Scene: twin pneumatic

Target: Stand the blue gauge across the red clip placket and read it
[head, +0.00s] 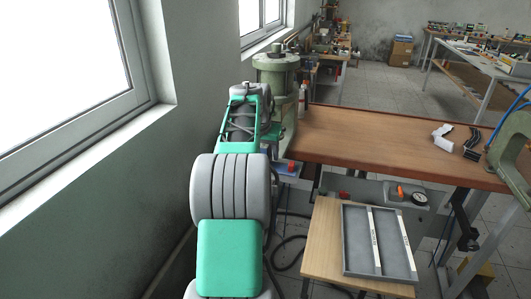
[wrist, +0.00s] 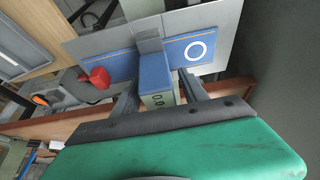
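In the wrist view, the blue gauge (wrist: 154,72) is a box with a pale display reading about 0.0 on its near end. My gripper (wrist: 160,88) has a finger close against each side of it and looks shut on it. Beyond it, blue strips lie on a grey metal plate (wrist: 215,22). The left strip (wrist: 120,65) has a red clip (wrist: 97,78) at its end. The right strip (wrist: 178,52) bears a white ring. Whether the gauge touches the strips is unclear. In the head view my arm hides the gripper; the red clip (head: 292,166) shows beside it.
A wooden workbench (head: 350,140) stands to the right of my arm. A lower wooden table (head: 322,230) carries a grey tray (head: 357,260) with white labelled strips. A green machine (head: 278,75) stands behind my arm, and a wall with windows is close on the left.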

